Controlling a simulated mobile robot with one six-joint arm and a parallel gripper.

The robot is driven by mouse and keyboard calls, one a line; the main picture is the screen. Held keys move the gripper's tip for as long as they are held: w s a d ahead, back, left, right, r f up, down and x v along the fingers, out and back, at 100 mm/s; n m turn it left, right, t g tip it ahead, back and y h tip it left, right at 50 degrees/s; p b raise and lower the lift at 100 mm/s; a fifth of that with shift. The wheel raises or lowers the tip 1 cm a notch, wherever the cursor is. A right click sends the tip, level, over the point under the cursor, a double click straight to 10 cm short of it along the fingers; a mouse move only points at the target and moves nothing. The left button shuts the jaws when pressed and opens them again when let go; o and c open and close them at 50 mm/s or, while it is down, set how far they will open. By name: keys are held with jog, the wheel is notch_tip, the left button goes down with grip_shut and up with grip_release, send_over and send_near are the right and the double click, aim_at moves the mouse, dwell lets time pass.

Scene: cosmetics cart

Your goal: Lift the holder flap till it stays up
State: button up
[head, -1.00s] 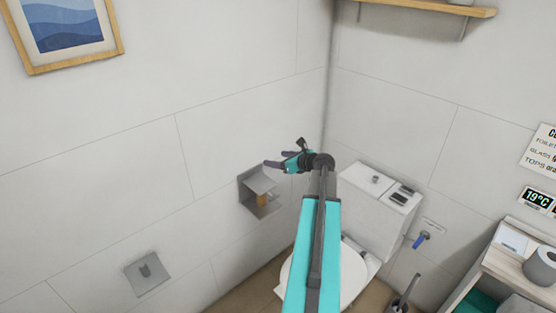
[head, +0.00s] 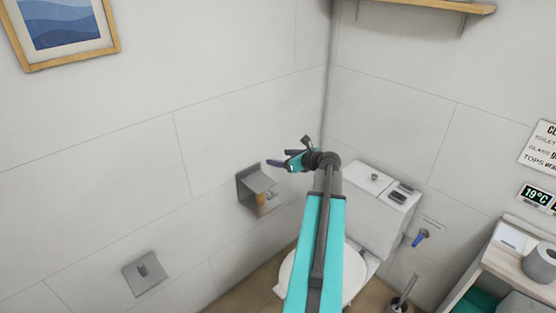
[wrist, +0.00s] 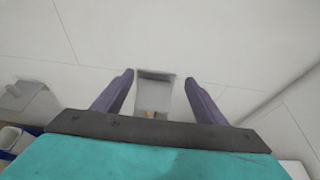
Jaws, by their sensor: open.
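The paper holder (head: 249,188) is a small grey metal fixture on the left wall, left of the toilet. A brown tube (head: 262,198) shows in its lower part. Its flap looks swung up toward the backplate, with the tube more exposed; the exact angle is hard to tell. In the wrist view the holder's grey panel (wrist: 155,90) lies between my fingers, farther off, with the tube's edge below it. My gripper (head: 277,157) is open and empty, above and right of the holder in the head view. No contact with the flap is visible.
A white toilet (head: 376,203) stands right of my arm in the corner. A grey wall plate (head: 145,273) sits lower left. A framed picture (head: 62,30) and a wooden shelf (head: 425,5) hang higher. A cart (head: 490,270) stands at the right. The wall above the holder is bare.

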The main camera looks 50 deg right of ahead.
jog(key=b+v, duration=0.3)
jog(key=v, duration=0.8)
dwell(0.3)
